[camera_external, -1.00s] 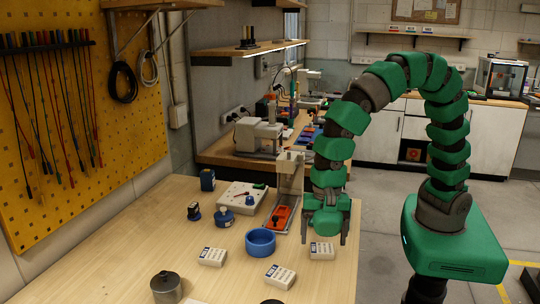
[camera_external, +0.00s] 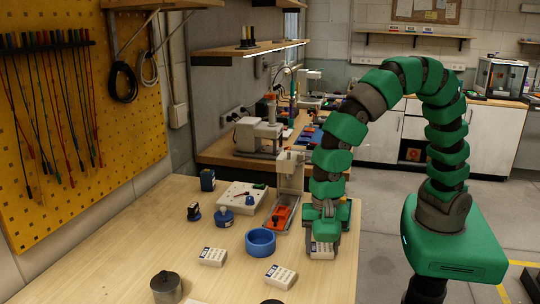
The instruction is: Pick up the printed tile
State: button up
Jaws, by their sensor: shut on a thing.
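Three small white tiles with dark printing show on the bench. One printed tile (camera_external: 323,251) is at the right side of the bench, directly under my gripper. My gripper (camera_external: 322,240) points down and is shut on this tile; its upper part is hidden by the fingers. I cannot tell whether the tile touches the bench or is just off it. A second printed tile (camera_external: 281,276) lies at the front, and a third printed tile (camera_external: 212,257) lies to the left; both are apart from my gripper.
A blue ring-shaped bowl (camera_external: 261,241) stands left of my gripper. A stand with an orange part (camera_external: 281,216) is close behind it. The left part of the wooden bench (camera_external: 110,245) is clear.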

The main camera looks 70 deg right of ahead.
aim_at(328, 246)
jog(key=shift+r, duration=0.5)
notch_tip(328, 246, up, 3)
jog(key=shift+f, duration=0.15)
jog(key=shift+s+d+f, duration=0.1)
jog(key=shift+s+d, duration=0.4)
jog(key=shift+s, duration=0.15)
jog(key=s+d+r, duration=0.1)
jog(key=s+d, duration=0.8)
jog(key=s, duration=0.2)
jog(key=w+d+r+m+p, duration=0.1)
jog(key=w+r+m, duration=0.25)
jog(key=w, duration=0.45)
jog(key=w+d+r+m+t+p, duration=0.1)
jog(key=w+r+m, duration=0.2)
jog(key=w+r, duration=0.35)
jog(key=w+d+r+m+p, duration=0.1)
jog(key=w+d+r+m, duration=0.15)
jog(key=w, duration=0.75)
jog(key=w+d+f+m+h+b, duration=0.1)
jog(key=w+d+m, duration=0.5)
jog(key=d+m, duration=0.1)
jog(key=w+d+f+m+b, duration=0.1)
jog(key=w+d+m, duration=0.5)
jog(key=d, duration=0.4)
jog(key=shift+w+d+m+t+h+b, duration=0.2)
jog(key=shift+w+m+t+h+b, duration=0.15)
jog(key=shift+m, duration=0.45)
